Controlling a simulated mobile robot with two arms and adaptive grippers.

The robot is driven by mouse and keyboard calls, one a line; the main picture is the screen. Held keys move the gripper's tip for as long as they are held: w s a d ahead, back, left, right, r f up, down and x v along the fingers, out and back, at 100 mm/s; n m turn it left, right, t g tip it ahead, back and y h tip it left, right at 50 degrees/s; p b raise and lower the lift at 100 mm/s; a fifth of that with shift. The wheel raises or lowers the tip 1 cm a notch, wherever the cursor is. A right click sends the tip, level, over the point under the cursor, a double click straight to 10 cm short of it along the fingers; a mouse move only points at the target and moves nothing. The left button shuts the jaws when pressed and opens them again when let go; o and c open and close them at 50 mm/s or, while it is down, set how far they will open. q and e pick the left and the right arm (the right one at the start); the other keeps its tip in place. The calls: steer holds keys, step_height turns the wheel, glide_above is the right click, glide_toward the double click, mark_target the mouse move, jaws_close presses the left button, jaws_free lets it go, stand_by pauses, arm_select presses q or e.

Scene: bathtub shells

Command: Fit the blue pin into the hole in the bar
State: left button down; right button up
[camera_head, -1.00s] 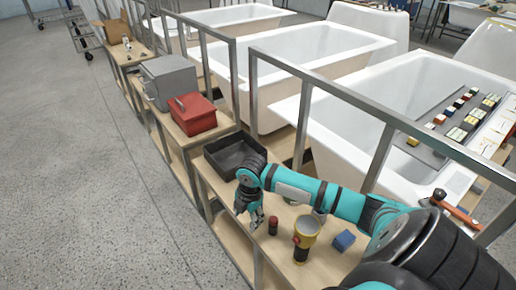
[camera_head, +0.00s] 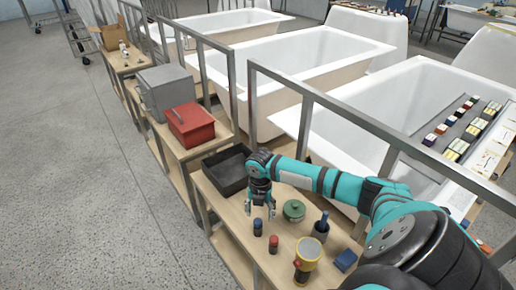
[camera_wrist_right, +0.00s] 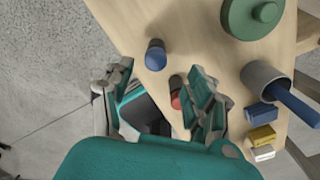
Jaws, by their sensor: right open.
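My right gripper (camera_head: 261,210) is open and empty above the wooden bench; its spread fingers also show in the right wrist view (camera_wrist_right: 161,75). A short dark cylinder with a blue top (camera_head: 257,227) stands upright just below it and appears between and beyond the fingers in the wrist view (camera_wrist_right: 156,56). A grey cup (camera_head: 320,232) holds a leaning blue rod (camera_head: 325,216), also in the wrist view (camera_wrist_right: 296,102). I cannot tell which of these blue things is the pin. No bar with a hole can be made out. My left gripper is not in view.
A red-topped cylinder (camera_head: 273,245), a green lidded pot (camera_head: 293,210), a yellow-and-black torch-like object (camera_head: 306,262) and a blue block (camera_head: 345,260) stand nearby. A black tray (camera_head: 212,173) lies behind. Metal rails (camera_head: 372,121) border the bench beside white bathtubs.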

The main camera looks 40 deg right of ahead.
mark_target(258, 221)
steer(key=shift+a+f, duration=0.1)
steer(key=shift+f, duration=0.45)
steer(key=f, duration=0.2)
steer(key=f+p, duration=0.1)
steer(key=shift+w+a+f, duration=0.15)
steer(key=shift+w+f, duration=0.1)
steer(key=shift+f, duration=0.55)
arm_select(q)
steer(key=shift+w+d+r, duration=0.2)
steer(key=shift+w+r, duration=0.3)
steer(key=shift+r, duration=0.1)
arm_select(e)
jaws_close()
